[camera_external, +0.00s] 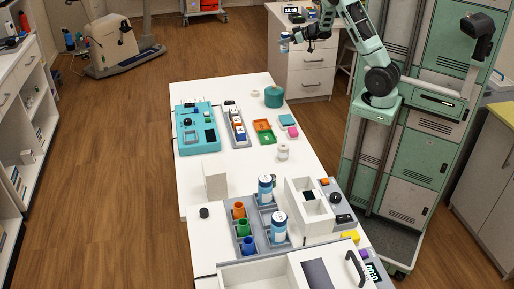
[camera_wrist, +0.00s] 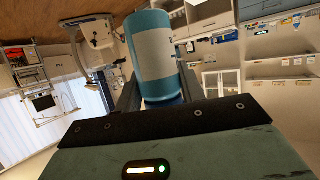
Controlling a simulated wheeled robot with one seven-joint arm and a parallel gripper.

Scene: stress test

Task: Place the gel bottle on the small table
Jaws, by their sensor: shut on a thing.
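My gripper (camera_external: 291,38) is raised at the top of the external view, beyond the far end of the long white table. It is shut on a blue and white bottle (camera_external: 284,44), held in the air clear of any surface. In the wrist view the bottle (camera_wrist: 152,50) shows large between the fingers, blue with a pale label. Its lower end is partly hidden by the gripper body. The long white table (camera_external: 215,165) runs down the middle of the external view. I cannot tell which surface is the small table.
Two similar bottles (camera_external: 265,187) stand in a grey tray near the front. A teal device (camera_external: 198,140), a teal round container (camera_external: 274,99), coloured trays and a white box occupy the table. A white drawer unit (camera_external: 306,80) stands behind my gripper. Green lockers (camera_external: 435,125) are at right.

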